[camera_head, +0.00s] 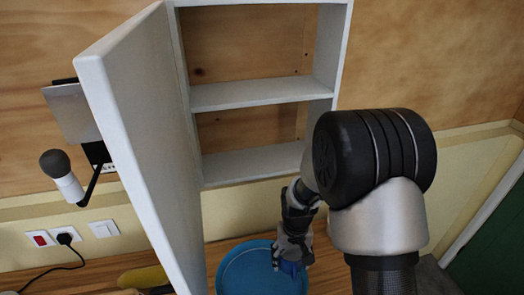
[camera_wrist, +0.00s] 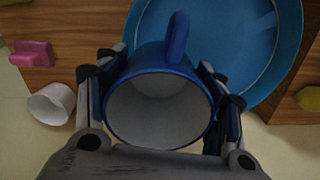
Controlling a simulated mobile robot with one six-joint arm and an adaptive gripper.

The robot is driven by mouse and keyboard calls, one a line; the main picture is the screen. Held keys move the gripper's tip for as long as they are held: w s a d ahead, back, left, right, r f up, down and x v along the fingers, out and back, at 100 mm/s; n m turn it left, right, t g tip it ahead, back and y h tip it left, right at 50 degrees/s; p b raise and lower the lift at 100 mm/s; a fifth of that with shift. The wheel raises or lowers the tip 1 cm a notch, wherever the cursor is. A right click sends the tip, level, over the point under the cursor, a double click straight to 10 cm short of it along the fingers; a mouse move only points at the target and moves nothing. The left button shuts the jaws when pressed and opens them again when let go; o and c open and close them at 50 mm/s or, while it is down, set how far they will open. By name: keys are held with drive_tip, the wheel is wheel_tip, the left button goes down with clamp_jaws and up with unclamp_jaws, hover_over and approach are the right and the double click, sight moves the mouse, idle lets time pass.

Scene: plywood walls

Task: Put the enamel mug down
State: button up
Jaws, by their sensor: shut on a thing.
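The enamel mug is blue outside and pale inside. In the wrist view the mug (camera_wrist: 157,112) sits between both fingers of my gripper (camera_wrist: 160,105), its open mouth toward the camera and its handle pointing up in the picture. My gripper is shut on it. In the head view my gripper (camera_head: 291,250) is low, over the blue round tray or basin, and the mug (camera_head: 290,268) shows as a small dark blue patch. The blue round tray (camera_head: 235,272) lies on the wooden surface. I cannot tell whether the mug touches it.
An empty white cabinet (camera_head: 260,97) with its door (camera_head: 150,140) open is on the wall above. A pink block (camera_wrist: 33,53) and a white cup (camera_wrist: 53,103) lie left in the wrist view. A yellow thing (camera_wrist: 308,96) is at right. A wall lamp (camera_head: 62,177) hangs left.

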drive_tip(key=shift+m, duration=0.3)
drive_tip(key=shift+s+d+r+b, duration=0.1)
drive_tip(key=shift+s+d+b, duration=0.25)
drive_tip(key=shift+d+b, duration=0.55)
drive_tip(key=shift+s+d+r+b, duration=0.1)
drive_tip(key=shift+s+d+b, duration=0.3)
drive_tip(key=shift+d+b, duration=0.55)
drive_tip(key=shift+s+d+r+b, duration=0.1)
drive_tip(key=shift+s+d+b, duration=0.25)
drive_tip(key=shift+d+b, duration=0.55)
